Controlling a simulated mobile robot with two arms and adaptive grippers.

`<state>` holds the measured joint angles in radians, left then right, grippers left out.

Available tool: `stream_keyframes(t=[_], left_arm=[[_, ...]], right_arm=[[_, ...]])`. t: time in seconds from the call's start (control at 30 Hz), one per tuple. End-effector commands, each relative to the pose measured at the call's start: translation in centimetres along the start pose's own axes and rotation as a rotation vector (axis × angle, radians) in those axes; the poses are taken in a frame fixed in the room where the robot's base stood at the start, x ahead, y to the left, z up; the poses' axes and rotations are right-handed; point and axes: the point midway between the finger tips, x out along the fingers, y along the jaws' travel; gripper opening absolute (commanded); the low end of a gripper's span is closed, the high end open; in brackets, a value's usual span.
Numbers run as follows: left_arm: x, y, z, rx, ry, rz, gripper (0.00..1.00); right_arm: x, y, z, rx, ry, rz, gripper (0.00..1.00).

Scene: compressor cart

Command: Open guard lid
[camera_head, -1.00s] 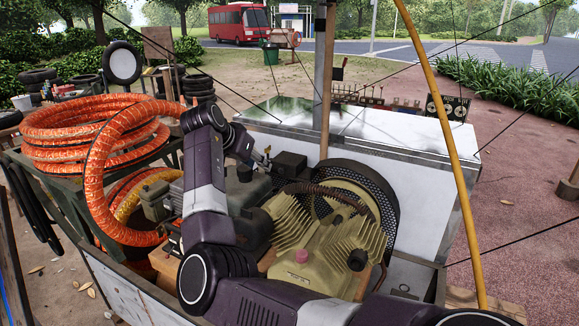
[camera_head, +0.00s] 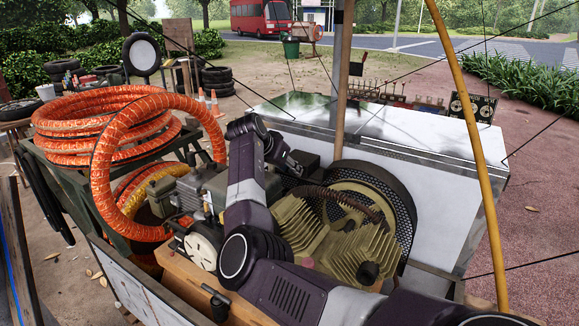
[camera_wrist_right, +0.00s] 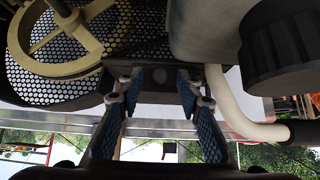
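The dark perforated mesh guard (camera_head: 404,205) stands around the flywheel behind the tan compressor head (camera_head: 335,235). It also shows at the top of the right wrist view (camera_wrist_right: 140,22), with the tan wheel (camera_wrist_right: 62,62) in front of it. My right arm reaches in from the lower right, and its gripper (camera_head: 290,163) is beside the engine, left of the guard, partly hidden. In the right wrist view this gripper (camera_wrist_right: 155,92) is open. A dark block (camera_wrist_right: 157,76) with a hole shows between its fingertips; I cannot tell whether they touch it. My left gripper is not in view.
A white metal box (camera_head: 400,130) stands behind the guard. Orange hose coils (camera_head: 105,135) lie at the left. A yellow pole (camera_head: 470,160) and a wooden post (camera_head: 341,80) rise near the cart. A pale pipe (camera_wrist_right: 232,108) runs close to the right fingers.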

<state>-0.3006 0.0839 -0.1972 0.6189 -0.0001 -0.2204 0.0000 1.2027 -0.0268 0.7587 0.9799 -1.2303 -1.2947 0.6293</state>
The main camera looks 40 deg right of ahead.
Motion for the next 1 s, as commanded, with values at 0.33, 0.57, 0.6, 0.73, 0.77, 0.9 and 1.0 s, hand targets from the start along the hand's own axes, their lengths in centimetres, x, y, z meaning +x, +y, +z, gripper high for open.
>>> stream_keyframes(t=[0.33, 0.57, 0.6, 0.73, 0.77, 0.9, 1.0], left_arm=[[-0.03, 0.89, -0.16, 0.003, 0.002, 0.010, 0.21], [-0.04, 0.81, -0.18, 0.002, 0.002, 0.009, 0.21], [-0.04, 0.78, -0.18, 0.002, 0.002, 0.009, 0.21], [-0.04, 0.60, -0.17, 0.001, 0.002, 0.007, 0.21], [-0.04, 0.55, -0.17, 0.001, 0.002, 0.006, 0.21], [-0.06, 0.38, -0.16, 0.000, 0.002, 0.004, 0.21], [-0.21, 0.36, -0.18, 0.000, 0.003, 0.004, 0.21]], right_arm=[[0.30, -0.03, 0.06, 0.000, 0.000, -0.001, 0.27], [0.28, -0.03, 0.06, 0.000, 0.000, -0.001, 0.02], [0.28, -0.03, 0.06, -0.001, 0.000, -0.001, 0.00], [0.26, -0.04, 0.06, -0.001, 0.000, -0.001, 0.00], [0.26, -0.05, 0.06, -0.001, 0.000, -0.001, 0.00], [0.25, -0.04, 0.03, -0.001, 0.000, -0.001, 0.00], [0.26, 0.12, -0.21, 0.000, 0.000, -0.001, 0.00]])
